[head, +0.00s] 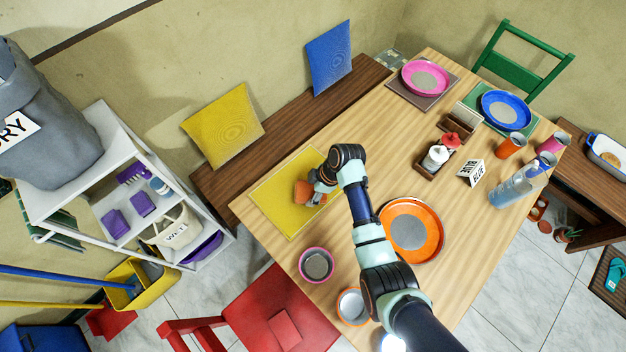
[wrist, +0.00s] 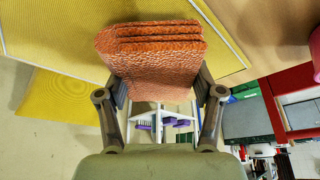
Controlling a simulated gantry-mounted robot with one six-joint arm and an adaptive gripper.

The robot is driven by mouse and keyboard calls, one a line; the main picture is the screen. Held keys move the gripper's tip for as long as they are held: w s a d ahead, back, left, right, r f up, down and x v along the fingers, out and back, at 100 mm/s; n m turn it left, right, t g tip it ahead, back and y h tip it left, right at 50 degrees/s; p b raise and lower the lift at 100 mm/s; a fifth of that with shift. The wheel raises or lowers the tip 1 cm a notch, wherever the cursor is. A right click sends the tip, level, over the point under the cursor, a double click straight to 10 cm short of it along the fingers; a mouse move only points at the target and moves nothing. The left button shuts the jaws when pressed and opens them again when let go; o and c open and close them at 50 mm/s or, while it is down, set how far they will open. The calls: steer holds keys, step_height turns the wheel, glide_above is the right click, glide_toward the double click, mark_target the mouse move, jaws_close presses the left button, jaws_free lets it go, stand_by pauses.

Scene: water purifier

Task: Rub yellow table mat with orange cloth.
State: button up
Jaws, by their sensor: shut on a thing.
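The yellow table mat (head: 278,212) lies flat on the wooden table at its left end. It also fills the upper part of the wrist view (wrist: 60,30). The orange cloth (head: 304,192) is folded in layers, and in the wrist view (wrist: 152,62) it sits between my two fingers. My gripper (wrist: 160,90) is shut on the cloth. In the head view my gripper (head: 320,186) is over the right half of the mat, with the cloth at or just above its surface. I cannot tell whether the cloth touches the mat.
An orange plate (head: 412,230), a pink-rimmed bowl (head: 317,264) and an orange-rimmed bowl (head: 352,306) stand near the mat and my arm. A condiment tray (head: 428,186) is farther right. A bench (head: 240,178) runs behind the table, and a red chair (head: 270,312) stands in front.

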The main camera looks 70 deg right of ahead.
steer(key=shift+r+p, duration=2.3)
steer(key=shift+r, duration=0.4)
steer(key=shift+s, duration=0.1)
